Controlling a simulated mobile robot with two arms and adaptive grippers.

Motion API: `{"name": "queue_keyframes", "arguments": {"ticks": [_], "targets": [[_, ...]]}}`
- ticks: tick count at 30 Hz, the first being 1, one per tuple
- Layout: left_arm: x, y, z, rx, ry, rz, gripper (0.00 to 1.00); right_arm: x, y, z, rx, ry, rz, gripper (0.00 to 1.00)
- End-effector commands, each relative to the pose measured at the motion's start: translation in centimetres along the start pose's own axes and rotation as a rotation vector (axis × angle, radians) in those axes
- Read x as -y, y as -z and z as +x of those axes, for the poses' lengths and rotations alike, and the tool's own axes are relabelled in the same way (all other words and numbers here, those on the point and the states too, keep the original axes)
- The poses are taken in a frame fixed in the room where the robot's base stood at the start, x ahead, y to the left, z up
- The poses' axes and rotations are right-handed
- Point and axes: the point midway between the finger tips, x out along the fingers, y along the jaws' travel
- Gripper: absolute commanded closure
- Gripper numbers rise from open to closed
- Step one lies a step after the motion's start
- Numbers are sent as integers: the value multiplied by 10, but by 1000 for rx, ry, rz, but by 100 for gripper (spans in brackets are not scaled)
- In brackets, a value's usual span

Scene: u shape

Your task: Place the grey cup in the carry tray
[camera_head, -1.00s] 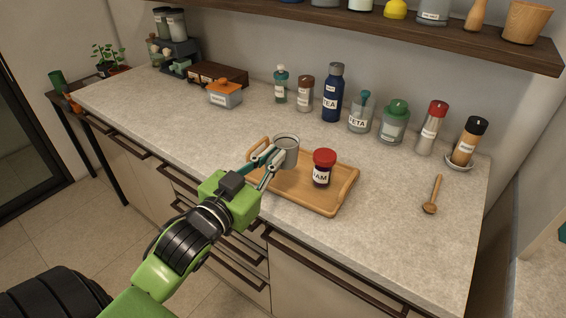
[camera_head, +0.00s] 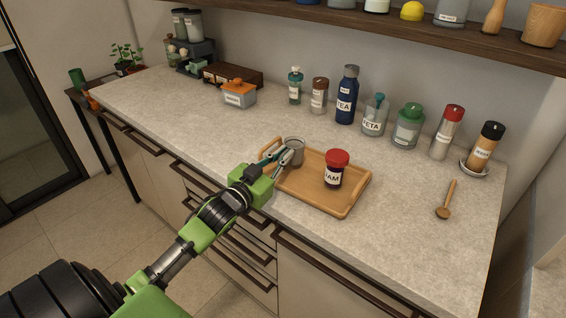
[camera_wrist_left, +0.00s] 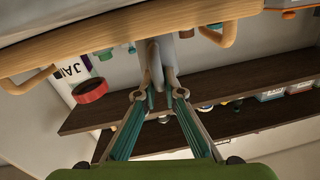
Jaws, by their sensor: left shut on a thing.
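The grey cup (camera_head: 295,146) is upright at the left end of the wooden carry tray (camera_head: 318,204), within its outline in the head view. My left gripper (camera_head: 288,158) is shut on the cup from the front left. In the left wrist view the fingertips (camera_wrist_left: 158,92) close on a grey part of the cup (camera_wrist_left: 165,50), with the tray (camera_wrist_left: 130,28) behind it. I cannot tell whether the cup's base touches the tray floor. My right gripper is not in view.
A jam jar with a red lid (camera_head: 335,170) stands in the tray, right of the cup. Several jars and bottles, including a blue tea bottle (camera_head: 346,95), line the wall. The counter left of the tray is clear.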

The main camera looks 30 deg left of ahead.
Motion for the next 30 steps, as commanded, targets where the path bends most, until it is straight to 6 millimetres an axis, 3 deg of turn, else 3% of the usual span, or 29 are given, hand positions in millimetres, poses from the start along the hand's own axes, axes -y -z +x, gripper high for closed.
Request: {"name": "queue_keyframes", "arguments": {"ticks": [4,15,18,30], "targets": [[-4,-19,-1,3,-1,-3,100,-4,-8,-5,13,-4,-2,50],[-5,-25,-1,2,-2,-2,100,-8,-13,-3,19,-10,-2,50],[-5,-25,-1,4,-2,-2,74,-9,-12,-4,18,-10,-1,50],[-5,-22,-2,4,-2,-2,74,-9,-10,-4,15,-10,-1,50]]}}
